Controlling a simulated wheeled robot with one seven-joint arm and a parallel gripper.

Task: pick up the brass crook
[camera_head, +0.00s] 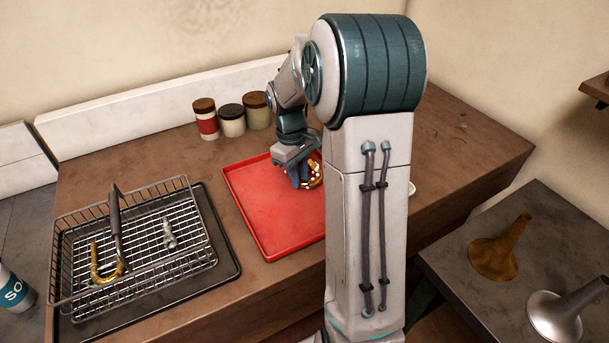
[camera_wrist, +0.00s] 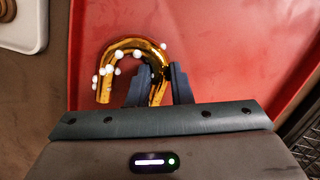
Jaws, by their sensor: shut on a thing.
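The brass crook (camera_wrist: 128,45) is a shiny golden U-shaped tube with several white blobs on it. My gripper (camera_wrist: 160,80) is shut on one leg of the crook, with its two dark fingers on either side of that leg. In the head view the crook (camera_head: 316,176) shows at my gripper (camera_head: 302,176), over the right part of the red tray (camera_head: 262,205). My arm column hides part of the tray. I cannot tell whether the crook touches the tray.
A wire basket (camera_head: 190,262) at left holds another brass curved piece (camera_head: 100,268) and a small grey piece (camera_head: 168,235). Several jars (camera_head: 232,120) stand behind the tray. Horn bells (camera_head: 497,255) stand on a side table at right. The tray's left part is clear.

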